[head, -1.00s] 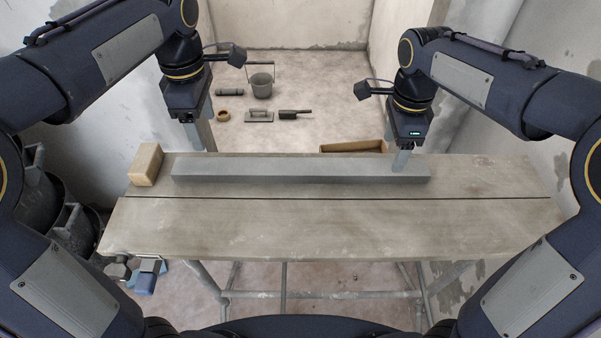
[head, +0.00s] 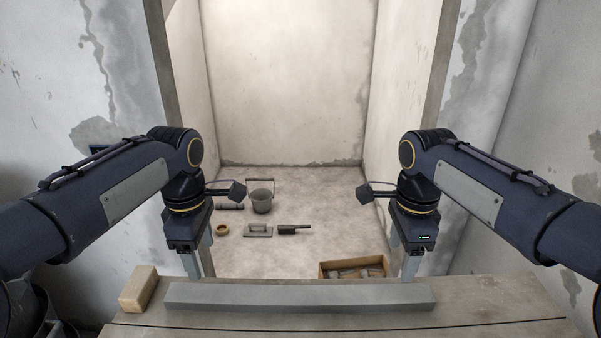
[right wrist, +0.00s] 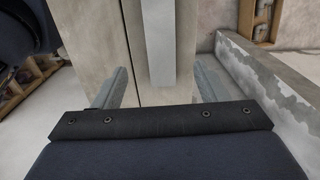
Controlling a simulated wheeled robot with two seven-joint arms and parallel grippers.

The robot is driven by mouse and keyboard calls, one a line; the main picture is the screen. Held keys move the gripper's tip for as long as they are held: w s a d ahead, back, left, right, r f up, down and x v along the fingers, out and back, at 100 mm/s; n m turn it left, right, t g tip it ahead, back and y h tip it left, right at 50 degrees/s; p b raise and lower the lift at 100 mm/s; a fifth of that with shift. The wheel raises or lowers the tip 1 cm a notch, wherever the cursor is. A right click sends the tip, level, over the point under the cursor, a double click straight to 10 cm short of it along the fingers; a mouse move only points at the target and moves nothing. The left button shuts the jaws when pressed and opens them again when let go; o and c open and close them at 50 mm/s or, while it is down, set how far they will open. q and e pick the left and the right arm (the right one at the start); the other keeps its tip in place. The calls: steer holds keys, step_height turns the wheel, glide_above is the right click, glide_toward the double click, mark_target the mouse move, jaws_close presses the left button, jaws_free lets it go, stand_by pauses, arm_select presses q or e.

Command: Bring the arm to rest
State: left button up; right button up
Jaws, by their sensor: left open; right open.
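My left gripper (head: 201,262) hangs pointing down by the left end of a long grey beam (head: 300,296) in the head view. It is open, with nothing seen between its fingers. My right gripper (head: 403,262) hangs pointing down by the beam's right end and is open. In the right wrist view its two fingers (right wrist: 164,88) stand wide apart, with the beam (right wrist: 158,40) and planks showing between them. I cannot tell how far the fingertips are from the beam. Neither gripper holds anything.
The beam lies on a plank bench (head: 480,305); a tan block (head: 138,288) sits at its left. On the floor beyond are a bucket (head: 262,201), a tape roll (head: 221,230), a float (head: 258,231), a brush (head: 293,229) and a rubble-filled wooden box (head: 355,267). Walls close both sides.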

arm_select(q)
steer(key=s+a+f+m+t+h, duration=0.1)
steer(key=s+f+m+t, duration=0.2)
steer(key=s+m, duration=0.5)
steer(key=s+a+f+m+t+h, duration=0.1)
steer(key=s+f+m, duration=0.4)
steer(key=s, duration=0.8)
steer(key=m+t+h, duration=0.1)
steer(key=m, duration=0.2)
steer(key=shift+t+h, duration=0.3)
steer(key=shift+t, duration=0.1)
arm_select(e)
steer(key=s+d+f+n+t+y, duration=0.1)
steer(key=s+f+n+t+y, duration=0.1)
steer(key=s+n, duration=0.6)
steer(key=s+d+f+n+t+y, duration=0.1)
steer(key=s+f+n+t, duration=0.2)
steer(key=s, duration=1)
step_height(320, 180, down, 3)
steer(key=n, duration=0.5)
steer(key=shift+t+y, duration=0.4)
